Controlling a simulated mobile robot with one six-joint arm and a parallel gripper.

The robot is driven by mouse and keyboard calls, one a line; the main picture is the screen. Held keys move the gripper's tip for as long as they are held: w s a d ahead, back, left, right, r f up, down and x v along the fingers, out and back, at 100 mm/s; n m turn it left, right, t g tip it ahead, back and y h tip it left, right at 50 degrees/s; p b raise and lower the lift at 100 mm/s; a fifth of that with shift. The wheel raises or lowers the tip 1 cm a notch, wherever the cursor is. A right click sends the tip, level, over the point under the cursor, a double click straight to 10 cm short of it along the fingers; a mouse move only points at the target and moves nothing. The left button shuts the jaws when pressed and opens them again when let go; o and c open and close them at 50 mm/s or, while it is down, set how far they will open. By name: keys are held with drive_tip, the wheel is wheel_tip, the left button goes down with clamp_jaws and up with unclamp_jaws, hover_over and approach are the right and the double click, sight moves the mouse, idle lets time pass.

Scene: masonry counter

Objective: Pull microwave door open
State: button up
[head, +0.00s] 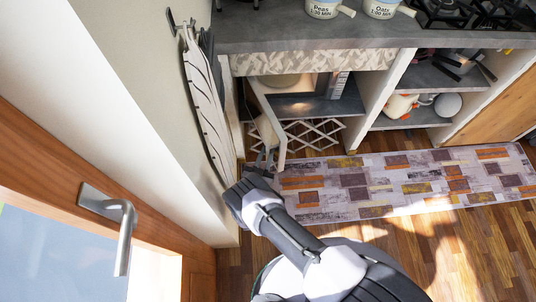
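The microwave (330,106) sits in the left bay under the counter, seen from above and partly hidden by the counter. A pale panel that looks like its door (279,140) stands swung out from the left side toward me, and a light round plate (290,80) shows behind it. My gripper (265,158) is at the outer, near end of this door, on its left side, close to or touching it. The fingers are small and dark here. I cannot tell whether they are apart or closed on the door.
A wall with a hanging striped cloth (205,95) is close on the left. A wooden door with a metal handle (110,210) is at lower left. Shelves with pots (400,106) are to the right. A patterned rug (400,185) lies along the counter; open floor is at lower right.

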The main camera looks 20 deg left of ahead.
drive_tip(key=shift+s+d, duration=0.1)
drive_tip(key=shift+s, duration=0.05)
drive_tip(key=s+p, duration=0.2)
drive_tip(key=s, duration=1.5)
drive_tip(key=shift+a, duration=0.45)
drive_tip(key=shift+s+f, duration=0.1)
drive_tip(key=shift+s, duration=0.05)
